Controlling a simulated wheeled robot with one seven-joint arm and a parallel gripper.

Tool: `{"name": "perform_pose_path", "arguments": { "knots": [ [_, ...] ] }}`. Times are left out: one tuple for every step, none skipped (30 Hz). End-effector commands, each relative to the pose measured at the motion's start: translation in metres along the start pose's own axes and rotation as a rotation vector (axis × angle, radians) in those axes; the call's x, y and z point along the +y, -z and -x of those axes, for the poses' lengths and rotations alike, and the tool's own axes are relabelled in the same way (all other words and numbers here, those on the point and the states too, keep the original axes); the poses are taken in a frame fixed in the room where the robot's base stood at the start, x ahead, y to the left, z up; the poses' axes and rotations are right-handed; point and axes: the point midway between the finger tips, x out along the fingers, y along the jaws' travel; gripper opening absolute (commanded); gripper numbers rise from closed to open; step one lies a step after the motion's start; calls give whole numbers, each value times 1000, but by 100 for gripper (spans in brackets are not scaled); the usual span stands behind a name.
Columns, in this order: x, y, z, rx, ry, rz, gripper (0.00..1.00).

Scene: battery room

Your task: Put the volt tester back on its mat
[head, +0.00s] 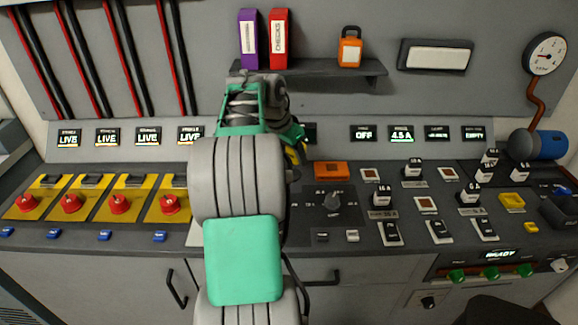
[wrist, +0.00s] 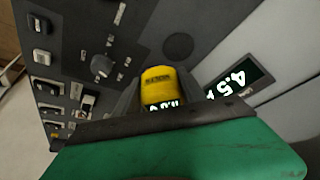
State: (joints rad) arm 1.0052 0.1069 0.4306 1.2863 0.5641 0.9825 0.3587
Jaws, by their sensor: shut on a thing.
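The volt tester is a yellow block with a small lit display. In the wrist view the tester (wrist: 158,84) sits between the dark fingers of my gripper (wrist: 163,95), which is shut on it. In the head view my gripper (head: 297,148) is over the back of the console, largely hidden behind my own arm. Only a sliver of yellow shows there. I cannot make out the mat for certain. A pale patch (head: 193,236) at the console's front is partly hidden by my arm, and I cannot tell what it is.
An orange block (head: 331,169) and a rotary knob (head: 333,201) are right of my arm. Several upright switch handles stand farther right. Red knobs on yellow plates (head: 119,204) are to the left. A shelf (head: 335,70) holds two binders and an orange lock-like thing.

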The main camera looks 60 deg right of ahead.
Motion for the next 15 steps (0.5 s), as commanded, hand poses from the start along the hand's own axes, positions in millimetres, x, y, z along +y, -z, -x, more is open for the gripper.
{"name": "perform_pose_path", "arguments": {
  "knots": [
    [-11,3,-10,-2,-2,3,10],
    [-15,2,-19,-2,-4,2,10],
    [-21,2,-29,-2,-2,3,10],
    [-26,3,-36,-1,-2,3,10],
    [-30,3,-42,0,-1,2,10],
    [-34,3,-49,0,-1,1,10],
    [-37,3,-52,1,0,1,10],
    [-40,4,-56,1,1,2,10],
    [-42,4,-59,2,2,2,10],
    [-44,4,-62,2,2,2,10],
    [-45,3,-65,1,1,2,10],
    [-48,3,-69,1,1,2,10],
    [-47,1,-74,0,0,2,10],
    [-47,-1,-79,0,-1,2,10],
    [-47,-4,-85,0,0,2,10]
  ]
}}
